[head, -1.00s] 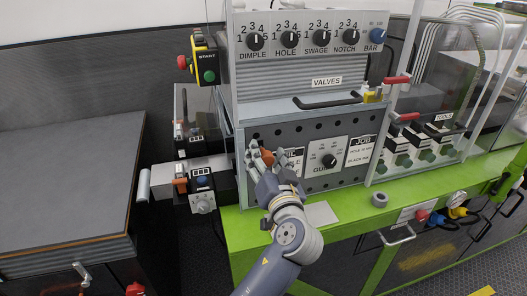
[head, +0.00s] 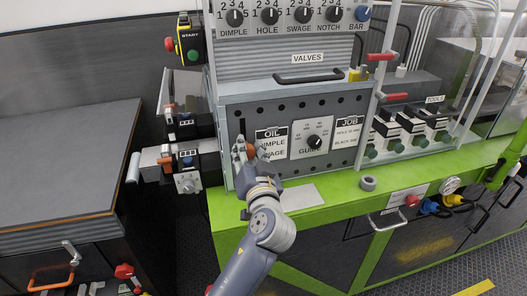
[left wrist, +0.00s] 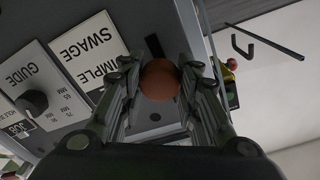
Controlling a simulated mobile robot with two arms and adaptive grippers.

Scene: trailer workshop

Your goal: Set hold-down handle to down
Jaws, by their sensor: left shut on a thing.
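The handle in my grip, with an orange-brown ball end (head: 250,151), sticks out from the left part of the grey perforated panel (head: 292,104). No label on the handle itself is readable. A dark vertical slot (head: 242,126) shows above the ball. My left gripper (head: 245,158) is shut on the ball handle, a finger at each side of it. In the left wrist view, the ball (left wrist: 160,80) lies between the fingers (left wrist: 160,92), with the slot (left wrist: 153,47) beyond it. The lower part of the handle is hidden. My right gripper is out of view.
A label plate (head: 270,146) and the GUIDE knob (head: 314,142) are right of the handle. A control box with a lever (head: 187,180) stands close to the left. The green bench edge (head: 300,213) runs below. A small grey ring (head: 368,183) lies on it.

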